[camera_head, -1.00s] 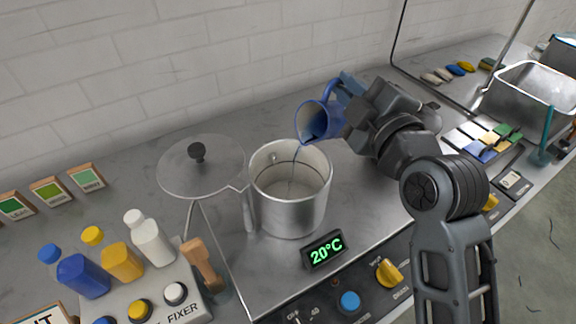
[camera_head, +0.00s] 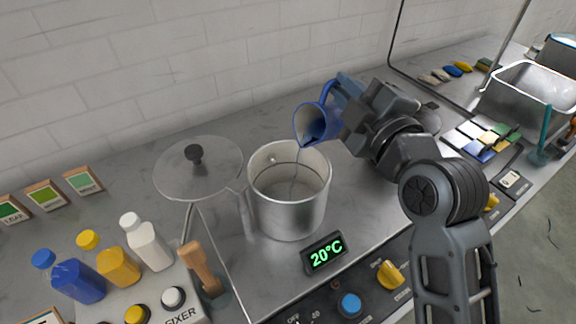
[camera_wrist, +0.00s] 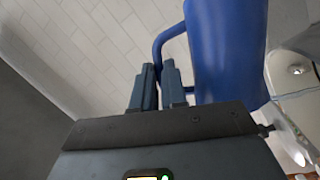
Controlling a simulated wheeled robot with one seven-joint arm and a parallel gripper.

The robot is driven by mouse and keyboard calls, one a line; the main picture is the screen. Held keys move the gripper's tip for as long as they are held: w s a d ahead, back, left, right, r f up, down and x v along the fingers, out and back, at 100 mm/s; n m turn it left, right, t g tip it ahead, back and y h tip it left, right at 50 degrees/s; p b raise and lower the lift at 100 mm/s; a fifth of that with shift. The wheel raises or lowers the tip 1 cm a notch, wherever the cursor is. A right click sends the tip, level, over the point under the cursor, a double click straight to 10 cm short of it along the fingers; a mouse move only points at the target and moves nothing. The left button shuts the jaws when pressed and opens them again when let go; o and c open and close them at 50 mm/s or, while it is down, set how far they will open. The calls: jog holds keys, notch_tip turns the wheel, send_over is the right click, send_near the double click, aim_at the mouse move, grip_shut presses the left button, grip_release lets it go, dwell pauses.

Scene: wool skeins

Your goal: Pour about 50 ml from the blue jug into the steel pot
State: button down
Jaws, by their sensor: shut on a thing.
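The blue jug (camera_head: 312,122) is tilted over the steel pot (camera_head: 289,212), its mouth facing down and left above the pot's right rim. A thin, faint stream runs from its lip down into the pot. Bluish liquid shows inside the jug mouth. My gripper (camera_head: 345,92) is shut on the jug's handle. In the wrist view, my gripper (camera_wrist: 158,85) has both fingers closed on the handle, and the blue jug (camera_wrist: 228,50) stands to their right. The pot is upright on the steel counter; how much liquid it holds I cannot tell.
A clear lid (camera_head: 198,168) with a black knob is on a stand left of the pot. A 20°C display (camera_head: 325,253) stands in front. Dye bottles (camera_head: 82,280) are at the lower left, a steel basin (camera_head: 530,90) at the far right.

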jog(key=shift+s+a+f+n+b, duration=0.1)
jog(key=shift+s+a+n+b, duration=0.35)
jog(key=shift+b, duration=0.45)
dwell(0.8)
